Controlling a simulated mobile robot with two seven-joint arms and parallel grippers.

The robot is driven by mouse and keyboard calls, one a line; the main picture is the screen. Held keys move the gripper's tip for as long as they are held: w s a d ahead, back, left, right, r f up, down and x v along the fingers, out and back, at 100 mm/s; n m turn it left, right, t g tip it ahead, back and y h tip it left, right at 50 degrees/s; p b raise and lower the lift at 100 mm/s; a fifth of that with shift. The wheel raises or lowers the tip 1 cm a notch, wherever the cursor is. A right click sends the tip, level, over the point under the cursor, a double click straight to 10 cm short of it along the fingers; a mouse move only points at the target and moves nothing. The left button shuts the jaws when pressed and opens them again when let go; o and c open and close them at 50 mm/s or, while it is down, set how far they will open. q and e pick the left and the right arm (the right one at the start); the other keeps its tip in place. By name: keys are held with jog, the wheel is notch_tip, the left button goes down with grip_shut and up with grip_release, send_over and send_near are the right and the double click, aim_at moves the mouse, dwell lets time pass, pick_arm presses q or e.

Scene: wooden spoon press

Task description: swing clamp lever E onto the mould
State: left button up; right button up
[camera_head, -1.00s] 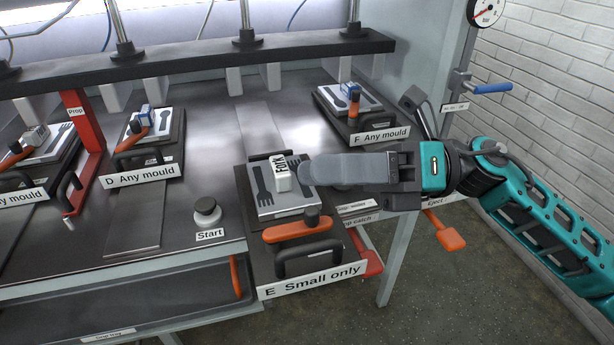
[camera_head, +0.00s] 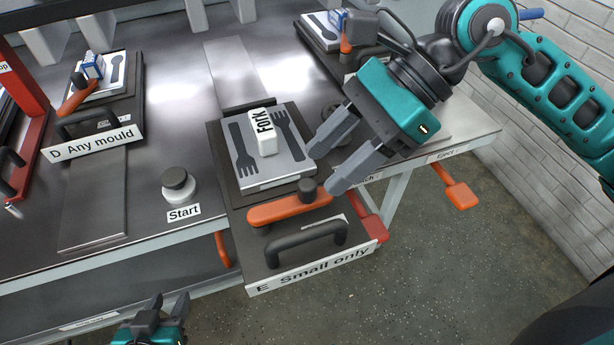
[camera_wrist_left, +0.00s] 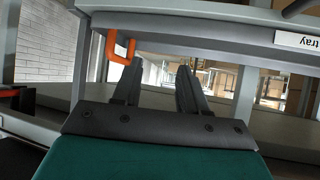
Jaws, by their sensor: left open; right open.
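Clamp lever E (camera_head: 285,210) is an orange bar with a dark upright knob (camera_head: 307,188). It lies across the front of station E, between the mould and the black handle (camera_head: 305,243), beside the mould and not over it. The mould (camera_head: 275,178) is a silver plate with dark fork shapes and a white block marked Fork (camera_head: 263,132). My right gripper (camera_head: 320,168) is open and empty, its fingertips just right of the mould and close to the knob. My left gripper (camera_head: 169,299) is open and empty, low in front of the bench; its fingers show in the left wrist view (camera_wrist_left: 156,78).
The Start button (camera_head: 177,185) stands left of station E. Station D (camera_head: 100,105) is at the left, station F (camera_head: 335,35) behind my right arm. A red part (camera_head: 372,222) and an orange pedal-like lever (camera_head: 460,195) are at the right. The floor in front is clear.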

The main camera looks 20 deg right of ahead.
aim_at(308, 183)
jog(key=x, duration=0.5)
grip_shut()
dwell(0.4)
jog(key=shift+w, duration=0.1)
